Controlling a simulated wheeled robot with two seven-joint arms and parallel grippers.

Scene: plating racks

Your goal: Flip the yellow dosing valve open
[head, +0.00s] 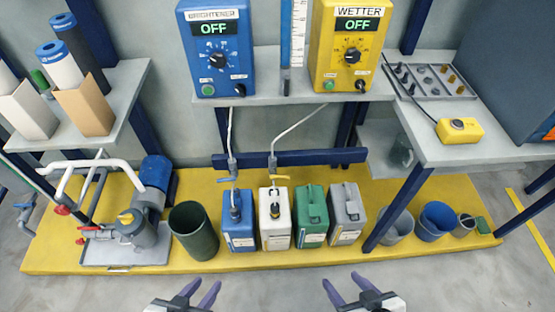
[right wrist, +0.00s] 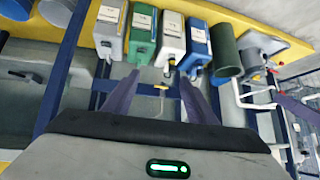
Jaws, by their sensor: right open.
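One valve (head: 229,178) is above the blue canister (head: 238,228). The other valve (head: 278,177) is above the white canister (head: 275,228), on the hose under the yellow WETTER box (head: 346,50). My left gripper (head: 204,284) is open and empty at the bottom, well short of the valves. My right gripper (head: 341,279) is open and empty, also apart from them. Its fingers show in the right wrist view (right wrist: 159,75), with a small yellowish handle (right wrist: 160,86) between them.
A blue box (head: 215,50) reading OFF stands beside the yellow one, also OFF, on the shelf. Green (head: 311,217) and grey (head: 346,215) canisters stand right of the white one. A pump (head: 130,230) and dark bin (head: 193,231) are left. The front floor is clear.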

